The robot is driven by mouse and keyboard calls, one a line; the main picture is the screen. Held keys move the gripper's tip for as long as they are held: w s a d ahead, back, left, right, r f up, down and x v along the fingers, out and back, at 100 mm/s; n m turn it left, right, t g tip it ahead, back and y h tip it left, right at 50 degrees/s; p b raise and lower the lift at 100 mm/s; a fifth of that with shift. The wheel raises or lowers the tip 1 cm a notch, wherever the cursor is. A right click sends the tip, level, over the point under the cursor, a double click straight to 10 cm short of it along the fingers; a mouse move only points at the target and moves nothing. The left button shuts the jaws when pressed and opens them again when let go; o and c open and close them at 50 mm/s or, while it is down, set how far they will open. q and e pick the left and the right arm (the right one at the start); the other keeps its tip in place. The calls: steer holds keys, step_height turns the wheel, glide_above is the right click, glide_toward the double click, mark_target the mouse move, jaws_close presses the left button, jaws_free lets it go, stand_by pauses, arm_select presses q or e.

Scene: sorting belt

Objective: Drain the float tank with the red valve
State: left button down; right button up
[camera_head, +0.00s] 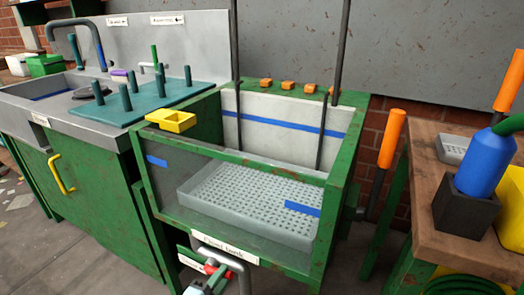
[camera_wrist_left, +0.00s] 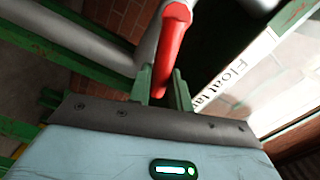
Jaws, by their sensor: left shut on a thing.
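The float tank (camera_head: 345,150) is a green-framed box with a clear front, blue line marks and a "Float tank" label. A grey perforated tray (camera_head: 222,192) lies inside it. I cannot tell the water level. The red valve (camera_head: 210,268) is on the grey pipe below the tank's front, mostly hidden at the lower edge. My left gripper (camera_head: 207,275) is at this valve. In the left wrist view, the green fingers of my left gripper (camera_wrist_left: 163,88) are shut on the lower end of the red valve handle (camera_wrist_left: 174,32). My right gripper is not in view.
A grey sink counter (camera_head: 70,122) with a teal peg board (camera_head: 165,100) stands on the left. A yellow scoop-like box (camera_head: 171,120) sits on the tank's left rim. An orange-handled lever (camera_head: 391,138) is right of the tank, before a wooden table (camera_head: 430,175).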

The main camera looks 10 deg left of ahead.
mark_target(214, 268)
arm_select(q)
steer(key=shift+w+a+r, duration=0.1)
steer(key=shift+a, duration=0.1)
steer(key=n, duration=0.1)
steer(key=r+n+p, duration=0.1)
steer(key=n, duration=0.1)
steer(key=shift+w+a+r, duration=0.1)
steer(key=shift+a+r, duration=0.05)
steer(key=shift+a, duration=0.2)
steer(key=shift+w+a+r+n+p, duration=0.1)
steer(key=shift+a+r+n+p, duration=0.1)
steer(key=shift+r+n+p, duration=0.25)
steer(key=shift+w+a+r+n+p, duration=0.1)
steer(key=shift+a+r+n+p, duration=0.1)
steer(key=shift+n, duration=0.85)
steer(key=shift+a, duration=0.1)
